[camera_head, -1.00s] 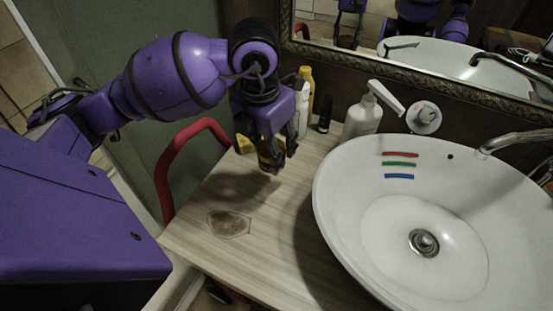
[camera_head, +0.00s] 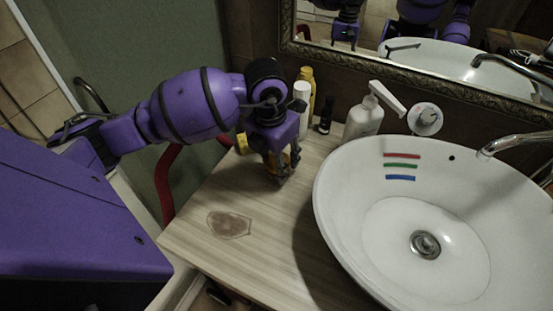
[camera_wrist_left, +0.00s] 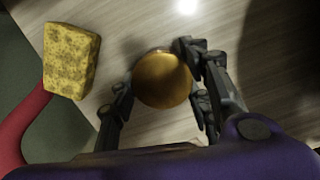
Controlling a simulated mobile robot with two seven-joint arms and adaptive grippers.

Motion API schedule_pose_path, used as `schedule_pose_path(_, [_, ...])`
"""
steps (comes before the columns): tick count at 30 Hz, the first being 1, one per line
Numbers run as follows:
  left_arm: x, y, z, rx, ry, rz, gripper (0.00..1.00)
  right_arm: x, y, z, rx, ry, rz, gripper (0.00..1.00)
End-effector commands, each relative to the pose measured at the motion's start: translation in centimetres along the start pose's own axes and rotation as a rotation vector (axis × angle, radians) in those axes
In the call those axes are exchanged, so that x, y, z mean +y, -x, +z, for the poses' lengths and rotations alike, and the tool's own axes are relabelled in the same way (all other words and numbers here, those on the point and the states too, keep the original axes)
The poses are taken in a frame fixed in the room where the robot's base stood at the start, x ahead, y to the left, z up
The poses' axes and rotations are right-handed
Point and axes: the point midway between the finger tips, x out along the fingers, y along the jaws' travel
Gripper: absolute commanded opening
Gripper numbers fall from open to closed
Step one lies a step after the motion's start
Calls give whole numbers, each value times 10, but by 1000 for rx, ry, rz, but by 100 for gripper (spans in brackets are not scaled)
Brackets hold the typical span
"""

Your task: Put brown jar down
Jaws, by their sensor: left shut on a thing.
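The brown jar (camera_wrist_left: 162,80) shows in the left wrist view from above as a round, golden-brown top. My left gripper (camera_wrist_left: 164,88) has its dark fingers on both sides of it and is shut on it. In the head view the gripper (camera_head: 281,174) is low over the wooden counter (camera_head: 265,210), left of the basin, and its fingers hide most of the jar. I cannot tell whether the jar's base touches the counter. My right gripper is not directly in view.
A yellow sponge (camera_wrist_left: 70,60) lies left of the jar. White (camera_head: 302,110) and yellow (camera_head: 308,78) bottles, a small dark bottle (camera_head: 325,115) and a pump bottle (camera_head: 363,120) stand behind. The white basin (camera_head: 340,245) is right. A brown patch (camera_head: 229,224) marks the otherwise clear front counter.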

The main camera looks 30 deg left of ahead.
Motion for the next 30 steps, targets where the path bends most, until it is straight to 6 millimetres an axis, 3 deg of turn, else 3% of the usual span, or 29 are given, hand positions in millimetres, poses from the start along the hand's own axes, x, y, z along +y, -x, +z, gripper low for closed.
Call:
schedule_pose_path(2, [0, -4, -1, 1, 0, 0, 13, 0, -1, 3, -5, 1, 0, 0])
schedule_pose_path(3, [0, -4, -1, 1, 0, 0, 47, 0, -1, 3, -4, 2, 0, 0])
schedule_pose_path(7, [0, -3, -1, 1, 0, 0, 63, 0, -1, 2, -2, 2, 0, 0])
schedule_pose_path(16, [0, -2, 0, 1, 0, 0, 63, -1, -4, -8, 15, 4, -3, 0])
schedule_pose_path(20, [0, 7, 1, -1, -1, 0, 63, -1, -4, -14, 23, 3, -4, 0])
schedule_pose_path(30, [0, 76, 1, -4, -1, 1, 63, -1, -2, -10, 17, 1, -2, 0])
